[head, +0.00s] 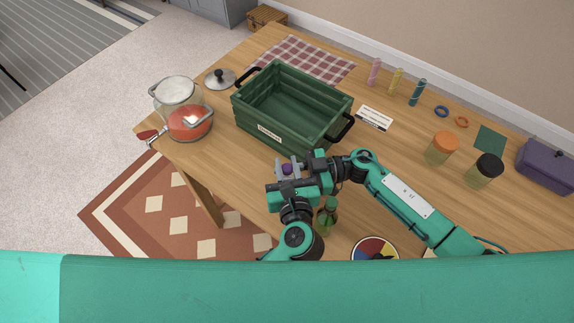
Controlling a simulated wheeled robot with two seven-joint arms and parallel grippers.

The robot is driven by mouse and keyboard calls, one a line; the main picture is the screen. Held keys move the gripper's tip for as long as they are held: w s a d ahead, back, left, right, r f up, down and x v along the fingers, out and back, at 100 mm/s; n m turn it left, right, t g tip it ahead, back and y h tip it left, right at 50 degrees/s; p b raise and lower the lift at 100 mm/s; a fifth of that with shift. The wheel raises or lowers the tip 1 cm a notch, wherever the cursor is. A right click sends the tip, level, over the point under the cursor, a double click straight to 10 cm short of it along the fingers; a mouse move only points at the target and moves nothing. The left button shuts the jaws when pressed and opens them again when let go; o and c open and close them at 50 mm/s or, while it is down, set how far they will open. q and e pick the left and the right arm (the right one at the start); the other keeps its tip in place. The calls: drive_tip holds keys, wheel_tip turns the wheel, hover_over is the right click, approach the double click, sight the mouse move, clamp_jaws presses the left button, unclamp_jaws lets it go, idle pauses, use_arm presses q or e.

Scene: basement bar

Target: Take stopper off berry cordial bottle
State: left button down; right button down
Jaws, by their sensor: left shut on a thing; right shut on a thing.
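A small purple stopper (287,169) shows between the grey fingertips in front of the green crate. My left gripper (287,167) is shut on it. The berry cordial bottle is hidden behind the grippers and wrists; what the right gripper holds is taken to be this bottle. I cannot tell whether the stopper is still seated in its neck. A green bottle (327,216) stands on the table just below the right wrist, partly covered.
The green crate (262,121) stands open and empty behind the grippers. A red pot (190,124) and a glass pot (175,91) are at the left. An orange-lidded jar (441,149), a black-lidded jar (484,171) and a purple case (547,166) stand right. A colour disc (375,249) lies near the front.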

sight(287, 167)
use_arm(q)
drive_tip(key=shift+r, duration=0.1)
use_arm(e)
drive_tip(key=shift+f, duration=0.25)
idle(0.3)
use_arm(q)
drive_tip(key=shift+r, duration=1)
use_arm(e)
drive_tip(key=shift+s, duration=0.1)
use_arm(q)
drive_tip(key=shift+r, duration=2.05)
use_arm(e)
drive_tip(key=c, duration=1.1)
unclamp_jaws()
drive_tip(key=shift+r, duration=0.1)
use_arm(q)
drive_tip(key=shift+f, duration=0.1)
use_arm(e)
drive_tip(key=shift+d, duration=0.1)
